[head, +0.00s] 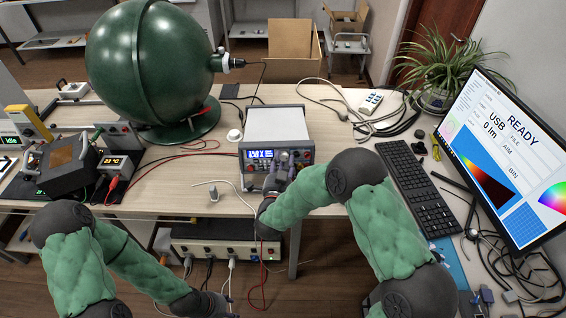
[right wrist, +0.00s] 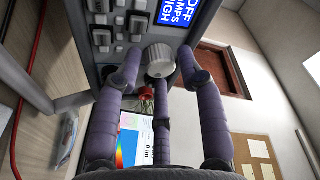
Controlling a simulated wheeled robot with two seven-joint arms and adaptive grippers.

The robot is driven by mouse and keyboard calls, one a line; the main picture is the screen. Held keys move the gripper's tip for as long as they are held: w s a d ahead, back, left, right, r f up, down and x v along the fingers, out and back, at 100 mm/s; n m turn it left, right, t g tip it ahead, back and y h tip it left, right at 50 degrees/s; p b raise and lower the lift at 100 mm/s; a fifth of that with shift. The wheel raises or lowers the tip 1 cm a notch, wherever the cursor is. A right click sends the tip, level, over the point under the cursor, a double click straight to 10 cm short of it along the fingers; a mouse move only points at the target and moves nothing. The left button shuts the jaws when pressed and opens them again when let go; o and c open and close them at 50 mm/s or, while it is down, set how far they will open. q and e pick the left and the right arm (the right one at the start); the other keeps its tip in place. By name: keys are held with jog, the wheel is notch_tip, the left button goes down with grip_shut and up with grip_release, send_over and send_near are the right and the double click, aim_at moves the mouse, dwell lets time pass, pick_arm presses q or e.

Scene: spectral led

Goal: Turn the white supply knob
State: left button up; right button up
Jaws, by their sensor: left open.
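The white supply knob (right wrist: 159,60) sits on the dark front panel of the bench power supply (head: 277,137), beside its blue display. My right gripper (right wrist: 160,68) is at the panel, with one fingertip on each side of the knob and a third finger below it. The fingertips are close to the knob, but whether they touch it is not clear. In the head view the right gripper (head: 283,178) covers the lower right of the panel and hides the knob. My left gripper (head: 217,303) is open and empty at the bottom, below the table edge.
A large green sphere (head: 150,62) stands left of the supply. Red and black cables run across the table (head: 180,170). A keyboard (head: 418,190) and a tilted monitor (head: 510,150) are at the right. A white multi-socket box (head: 225,240) is under the table edge.

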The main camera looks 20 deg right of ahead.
grip_shut()
jog(key=shift+n+t+y+b, duration=0.3)
jog(key=shift+n+y+b, duration=0.1)
jog(key=shift+n, duration=1)
jog(key=o, duration=0.6)
grip_release()
jog(key=v, duration=1.2)
jog(key=shift+f, duration=0.1)
